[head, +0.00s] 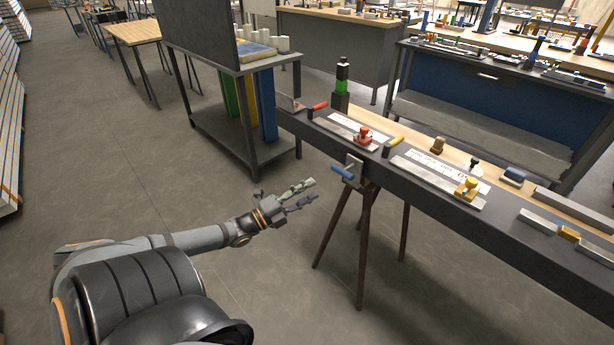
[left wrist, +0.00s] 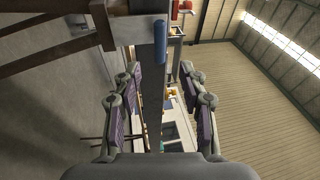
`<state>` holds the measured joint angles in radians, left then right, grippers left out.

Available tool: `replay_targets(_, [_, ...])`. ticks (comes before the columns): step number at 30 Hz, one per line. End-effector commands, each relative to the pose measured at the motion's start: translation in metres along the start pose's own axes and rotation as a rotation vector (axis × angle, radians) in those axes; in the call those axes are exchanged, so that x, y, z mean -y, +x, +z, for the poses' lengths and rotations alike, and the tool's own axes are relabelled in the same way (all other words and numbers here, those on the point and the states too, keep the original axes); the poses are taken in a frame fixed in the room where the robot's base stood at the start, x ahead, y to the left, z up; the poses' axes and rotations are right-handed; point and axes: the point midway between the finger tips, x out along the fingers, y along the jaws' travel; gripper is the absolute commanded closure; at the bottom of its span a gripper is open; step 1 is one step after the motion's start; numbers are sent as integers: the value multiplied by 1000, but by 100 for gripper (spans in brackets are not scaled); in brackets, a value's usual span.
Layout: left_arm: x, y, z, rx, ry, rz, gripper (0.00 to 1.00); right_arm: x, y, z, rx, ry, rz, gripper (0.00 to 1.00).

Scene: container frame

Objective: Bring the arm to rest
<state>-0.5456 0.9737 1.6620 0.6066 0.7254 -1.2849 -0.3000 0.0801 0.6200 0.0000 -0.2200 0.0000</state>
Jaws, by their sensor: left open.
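My left arm reaches in from the left in the head view, and its gripper (head: 304,195) hangs in free air left of the long dark beam. The gripper is open and empty. In the left wrist view its two fingers (left wrist: 161,105) stand apart, with nothing between them close by. The blue handle also shows in the left wrist view (left wrist: 160,42). My right gripper is in neither view.
The long dark beam (head: 450,215) with tools and plates on top stands on trestle legs (head: 365,240) at the right. A grey cart (head: 222,128) with upright coloured boards is behind. A blue-panelled workbench (head: 490,105) stands at the back right. The floor (head: 150,170) at the left is clear.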

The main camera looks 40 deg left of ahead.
Motion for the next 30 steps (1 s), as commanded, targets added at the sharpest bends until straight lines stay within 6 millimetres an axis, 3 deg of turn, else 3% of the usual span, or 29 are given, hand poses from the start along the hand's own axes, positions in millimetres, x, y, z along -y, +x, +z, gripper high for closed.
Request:
replay_targets(11, [-2, -1, 2, 6, -5, 6, 58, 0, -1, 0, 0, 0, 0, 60])
replay_targets(14, [-20, -12, 18, 68, -54, 65, 58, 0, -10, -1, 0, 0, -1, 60])
replay_targets(15, [-35, -21, 29, 117, -97, 111, 58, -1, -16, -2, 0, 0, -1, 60])
replay_targets(17, [-68, -44, 46, 216, -187, 201, 58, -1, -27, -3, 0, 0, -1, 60])
replay_targets(19, [-115, -81, 59, 356, -322, 316, 58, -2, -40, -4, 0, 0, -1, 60])
replay_targets(23, [-202, -160, 50, 626, -583, 512, 58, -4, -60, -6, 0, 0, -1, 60])
replay_targets(26, [-258, -222, 15, 832, -774, 644, 58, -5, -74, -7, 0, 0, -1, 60])
replay_targets(30, [-314, -302, -64, 1108, -1005, 813, 58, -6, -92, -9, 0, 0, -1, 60])
